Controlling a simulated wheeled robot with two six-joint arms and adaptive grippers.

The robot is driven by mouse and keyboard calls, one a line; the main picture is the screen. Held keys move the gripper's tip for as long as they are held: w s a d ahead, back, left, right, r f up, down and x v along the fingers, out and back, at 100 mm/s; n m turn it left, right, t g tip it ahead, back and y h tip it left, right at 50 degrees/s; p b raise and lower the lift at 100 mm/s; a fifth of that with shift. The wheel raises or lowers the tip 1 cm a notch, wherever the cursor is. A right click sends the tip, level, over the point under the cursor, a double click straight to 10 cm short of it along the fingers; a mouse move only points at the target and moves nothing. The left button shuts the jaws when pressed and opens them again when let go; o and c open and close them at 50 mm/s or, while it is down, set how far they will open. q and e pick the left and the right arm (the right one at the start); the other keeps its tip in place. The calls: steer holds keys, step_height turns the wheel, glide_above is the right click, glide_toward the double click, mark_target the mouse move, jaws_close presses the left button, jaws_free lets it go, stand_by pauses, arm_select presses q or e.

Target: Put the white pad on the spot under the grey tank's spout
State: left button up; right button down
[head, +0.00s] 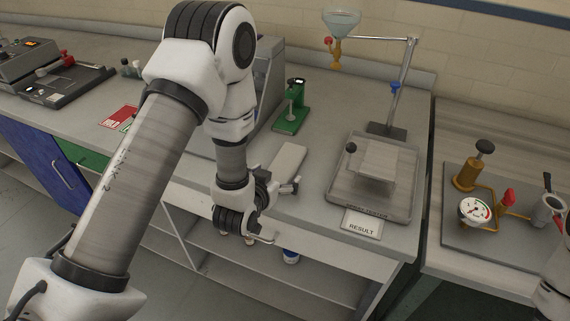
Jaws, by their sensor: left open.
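A pale, flat rectangular slab (289,158), which may be the white pad, lies on the grey bench. A grey box-shaped body (268,76), perhaps the grey tank, stands behind my left arm and is mostly hidden. I cannot make out its spout or the spot under it. My left gripper (279,212) is open and empty at the bench's front edge, just in front of the slab and apart from it. My right gripper is out of view.
A tray (343,203) with a raised plate stands right of the slab, by a RESULT card (361,226). A glass funnel (341,22) hangs from a metal stand (404,75). A green device (292,107) stands behind. A gauge rig (475,210) is at right.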

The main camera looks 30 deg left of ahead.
arm_select(q)
steer(key=shift+w+f, duration=0.1)
steer(key=c, duration=1.1)
